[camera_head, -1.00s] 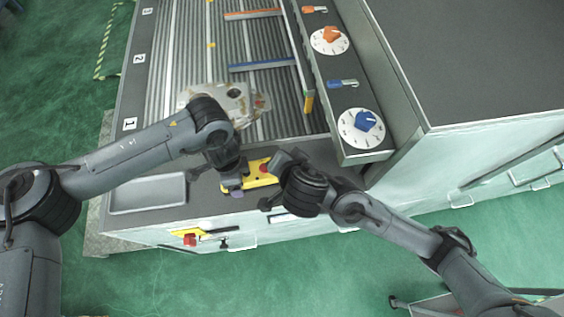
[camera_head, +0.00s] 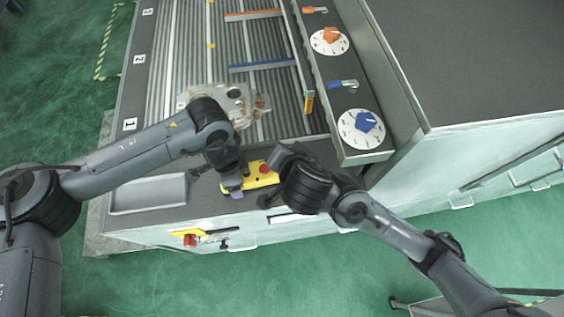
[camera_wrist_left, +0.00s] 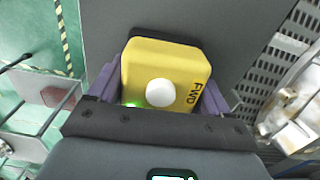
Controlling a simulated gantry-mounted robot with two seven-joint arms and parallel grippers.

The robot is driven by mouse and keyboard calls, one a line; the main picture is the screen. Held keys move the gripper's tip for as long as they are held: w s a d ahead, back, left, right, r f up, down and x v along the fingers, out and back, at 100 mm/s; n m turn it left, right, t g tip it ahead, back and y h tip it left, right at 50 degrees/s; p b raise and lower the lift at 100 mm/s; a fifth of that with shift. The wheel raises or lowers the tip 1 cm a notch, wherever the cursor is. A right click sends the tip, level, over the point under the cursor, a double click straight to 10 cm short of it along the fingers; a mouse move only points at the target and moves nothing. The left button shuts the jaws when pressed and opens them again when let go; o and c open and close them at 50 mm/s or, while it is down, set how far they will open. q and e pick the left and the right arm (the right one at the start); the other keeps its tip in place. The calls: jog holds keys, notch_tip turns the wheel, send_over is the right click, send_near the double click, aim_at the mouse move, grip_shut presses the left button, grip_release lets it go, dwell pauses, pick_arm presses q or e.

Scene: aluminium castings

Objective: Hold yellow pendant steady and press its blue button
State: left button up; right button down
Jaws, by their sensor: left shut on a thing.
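The yellow pendant (camera_head: 254,181) lies near the front edge of the grey machine top, with a red button (camera_head: 264,169) on it. My left gripper (camera_head: 233,188) is shut on the pendant's left end. In the left wrist view the pendant (camera_wrist_left: 178,68) sits between purple fingers (camera_wrist_left: 157,98) and shows a white round button (camera_wrist_left: 159,92), a small green light and the letters FWD. My right gripper (camera_head: 279,157) is close to the pendant's right end. Its fingertips are too dark and small to read, and contact is unclear. No blue button on the pendant shows.
A panel with a blue dial (camera_head: 366,121) and an orange dial (camera_head: 331,35) stands right of the ribbed bed. A metal casting (camera_head: 238,94) lies behind my left wrist. An empty grey tray (camera_head: 148,208) is at left. A yellow bracket with a red knob (camera_head: 190,240) is on the front face.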

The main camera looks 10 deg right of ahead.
pick_arm(q)
jog(key=o, duration=1.4)
jog(key=shift+c, duration=0.2)
jog(key=shift+r, duration=0.1)
